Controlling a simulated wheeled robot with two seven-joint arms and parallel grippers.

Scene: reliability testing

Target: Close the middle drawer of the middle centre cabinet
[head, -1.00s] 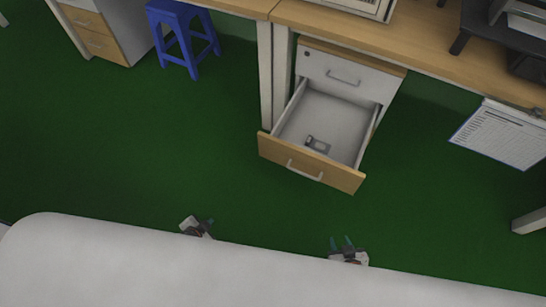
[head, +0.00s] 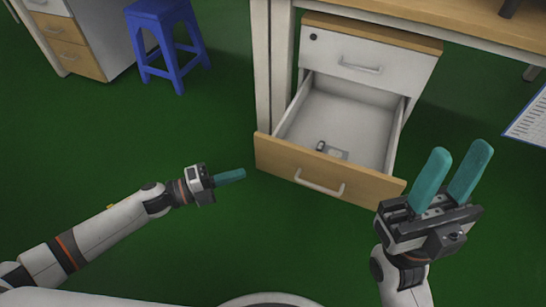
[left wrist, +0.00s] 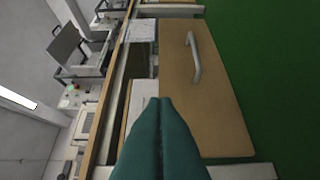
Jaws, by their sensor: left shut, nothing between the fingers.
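The middle drawer (head: 322,172) of the white cabinet (head: 366,68) is pulled far out, its wooden front facing me with a metal handle (head: 320,183). A small object (head: 332,151) lies inside it. My left gripper (head: 230,176) is shut and empty, a little left of the drawer front and apart from it. In the left wrist view, its teal fingers (left wrist: 160,135) are together, with the wooden front (left wrist: 205,90) and handle beyond. My right gripper (head: 447,178) is open and empty, near the right end of the drawer front.
The cabinet stands under a wooden desk (head: 475,22), beside a white desk leg (head: 271,75). A blue stool (head: 165,45) and another cabinet (head: 75,35) stand at the left. Green floor is clear around the left arm.

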